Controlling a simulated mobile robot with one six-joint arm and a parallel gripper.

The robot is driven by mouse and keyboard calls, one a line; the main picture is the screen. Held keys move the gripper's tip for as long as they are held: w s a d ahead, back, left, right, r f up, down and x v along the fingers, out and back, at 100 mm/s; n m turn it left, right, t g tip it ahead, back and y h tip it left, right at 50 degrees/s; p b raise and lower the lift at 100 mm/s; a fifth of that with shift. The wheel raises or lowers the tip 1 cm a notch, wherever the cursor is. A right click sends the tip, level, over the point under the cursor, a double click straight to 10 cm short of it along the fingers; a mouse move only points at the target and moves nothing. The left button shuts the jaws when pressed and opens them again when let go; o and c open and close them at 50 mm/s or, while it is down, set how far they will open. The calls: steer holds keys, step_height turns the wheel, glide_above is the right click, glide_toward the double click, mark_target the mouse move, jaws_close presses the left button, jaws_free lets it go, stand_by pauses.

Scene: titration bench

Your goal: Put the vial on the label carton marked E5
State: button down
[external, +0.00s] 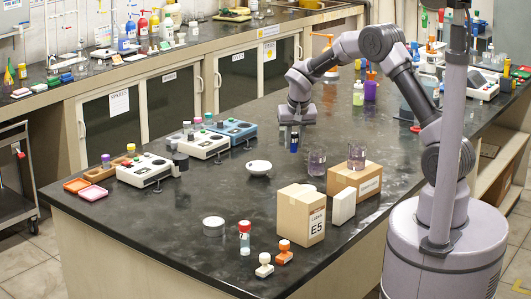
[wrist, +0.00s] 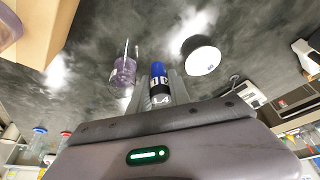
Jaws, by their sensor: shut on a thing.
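In the wrist view the vial (wrist: 159,84) sits between the fingers of my gripper (wrist: 160,92), with a label that reads L4. My gripper is shut on it. The label carton marked E5 (external: 301,213) is a tan box standing on the bench nearer the external camera, below and apart from my gripper.
A glass beaker (external: 317,162) stands behind the E5 carton. Another tan carton (external: 346,179) bears a beaker (external: 356,157), with a white box (external: 342,206) beside it. A white bowl (external: 258,168) lies left of my gripper. Stamps (external: 284,252) stand near the front edge.

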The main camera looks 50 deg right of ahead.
steer(key=s+a+r+m+g+p, duration=0.1)
steer(key=s+a+r+m+p, duration=0.15)
steer(key=s+a, duration=0.55)
steer(key=s+a+r+m+p, duration=0.1)
steer(key=s+a+r+p, duration=0.3)
steer(key=a, duration=0.6)
steer(key=s+a+r+m+g+h+p, duration=0.1)
steer(key=s+a+m+p, duration=0.1)
steer(key=s, duration=1)
steer(key=s+a+r+m+g+p, duration=0.1)
steer(key=s+a+m+p, duration=0.15)
steer(key=s, duration=1.05)
glide_above(305, 190)
steer(key=a, duration=0.2)
steer(key=shift+s+d+f+p, duration=0.2)
steer(key=shift+s+f+p, duration=0.2)
steer(key=shift+f, duration=0.35)
steer(key=f, duration=0.3)
steer(key=shift+w+f+b, duration=0.2)
steer(key=shift+b, duration=0.2)
steer(key=shift+w+a+f, duration=0.1)
steer(key=shift+a, duration=0.05)
steer(key=shift+f, duration=0.1)
